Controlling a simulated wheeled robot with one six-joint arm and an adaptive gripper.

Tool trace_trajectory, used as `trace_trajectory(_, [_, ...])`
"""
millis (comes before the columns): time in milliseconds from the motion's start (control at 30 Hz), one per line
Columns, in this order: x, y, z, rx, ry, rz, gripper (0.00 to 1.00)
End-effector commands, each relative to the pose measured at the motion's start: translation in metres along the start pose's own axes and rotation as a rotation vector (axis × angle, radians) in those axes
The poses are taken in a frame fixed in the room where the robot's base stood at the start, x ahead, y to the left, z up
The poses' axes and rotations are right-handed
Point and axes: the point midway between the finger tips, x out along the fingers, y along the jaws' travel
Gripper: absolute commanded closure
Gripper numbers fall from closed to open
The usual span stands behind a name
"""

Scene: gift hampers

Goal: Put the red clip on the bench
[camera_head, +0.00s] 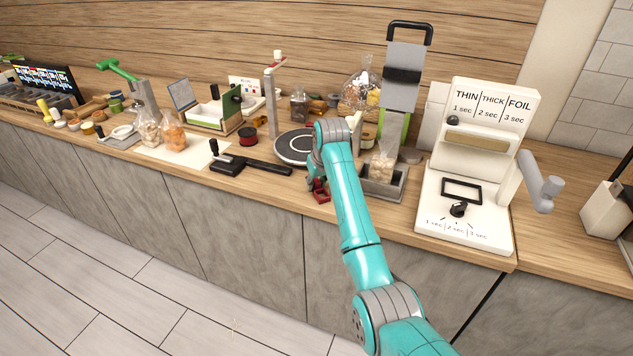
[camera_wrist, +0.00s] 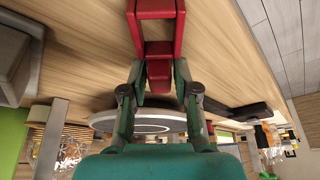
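The red clip (camera_head: 320,190) is at the front part of the wooden bench (camera_head: 268,184), just below the end of my teal arm. My gripper (camera_wrist: 159,75) is closed on that narrower part, one dark green finger against each side. In the head view my gripper is mostly hidden behind my wrist. I cannot tell whether the clip touches the bench top or is just above it.
A round dark plate (camera_head: 293,147) is behind the clip. A black-handled tool (camera_head: 250,164) lies to the left. A grey tray (camera_head: 383,185) with a filled bag stands close on the right, then a white sealing machine (camera_head: 468,200). The bench's front edge is near.

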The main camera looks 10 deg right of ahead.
Motion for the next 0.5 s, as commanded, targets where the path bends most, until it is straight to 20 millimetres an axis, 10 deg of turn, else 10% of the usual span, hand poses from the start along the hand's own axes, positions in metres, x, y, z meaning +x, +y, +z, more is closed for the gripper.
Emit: trace_trajectory(500, [-0.015,0.000,-0.002,0.000,0.003,0.000,0.53])
